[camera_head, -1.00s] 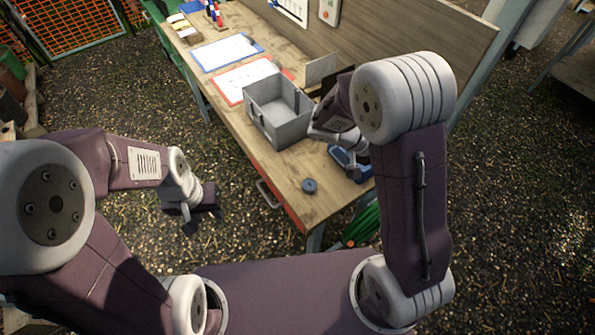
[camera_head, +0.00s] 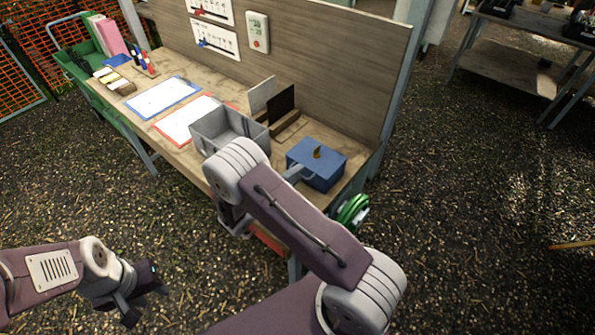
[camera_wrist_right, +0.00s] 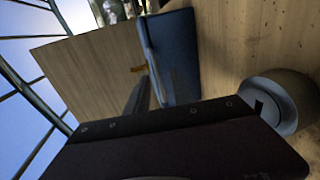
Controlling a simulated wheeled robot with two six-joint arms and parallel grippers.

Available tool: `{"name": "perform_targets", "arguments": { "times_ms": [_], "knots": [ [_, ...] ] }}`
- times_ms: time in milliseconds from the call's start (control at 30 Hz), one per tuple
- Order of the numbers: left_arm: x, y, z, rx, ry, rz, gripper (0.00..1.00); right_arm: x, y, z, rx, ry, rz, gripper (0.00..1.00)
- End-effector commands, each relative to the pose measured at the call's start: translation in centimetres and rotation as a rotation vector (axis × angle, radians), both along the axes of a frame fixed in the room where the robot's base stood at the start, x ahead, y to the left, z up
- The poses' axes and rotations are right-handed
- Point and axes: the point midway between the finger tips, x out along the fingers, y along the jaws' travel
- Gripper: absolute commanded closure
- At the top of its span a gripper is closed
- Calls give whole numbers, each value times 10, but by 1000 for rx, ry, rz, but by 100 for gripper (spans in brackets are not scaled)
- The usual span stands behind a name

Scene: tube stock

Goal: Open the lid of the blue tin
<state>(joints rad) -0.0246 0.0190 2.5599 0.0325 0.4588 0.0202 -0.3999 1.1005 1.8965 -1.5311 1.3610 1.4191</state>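The blue tin (camera_head: 318,170) stands shut on the right end of the workbench, with a small brown-gold piece (camera_head: 317,152) on top. In the right wrist view the tin (camera_wrist_right: 175,60) shows as a blue slab just ahead of my right gripper (camera_wrist_right: 139,96). One dark finger shows there beside the tin; whether it touches cannot be told. In the head view my right forearm hides most of this gripper, so its opening is unclear. My left gripper (camera_head: 145,296) is open and empty, low over the ground left of the bench.
A grey open bin (camera_head: 222,132) stands left of the tin on the workbench (camera_head: 180,155). Upright panels (camera_head: 281,104) stand behind. A round grey-blue disc (camera_wrist_right: 280,100) lies near the gripper in the wrist view. A green coil (camera_head: 352,211) hangs at the bench's right end.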

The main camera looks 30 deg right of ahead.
Motion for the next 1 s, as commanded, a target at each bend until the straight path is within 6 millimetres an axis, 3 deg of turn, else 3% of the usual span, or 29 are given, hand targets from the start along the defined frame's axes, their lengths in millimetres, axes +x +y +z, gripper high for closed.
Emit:
{"name": "perform_targets", "arguments": {
  "times_ms": [100,367,500,1000],
  "knots": [
    [0,0,3,0,0,0,64,4,-10,-2,1,0,-1,72],
    [0,0,3,0,0,0,64,5,-13,-3,1,0,1,72],
    [0,0,3,0,0,0,64,5,-12,-3,1,0,1,100],
    [0,0,3,0,0,0,64,5,-13,-3,1,1,-1,100]
  ]
}}
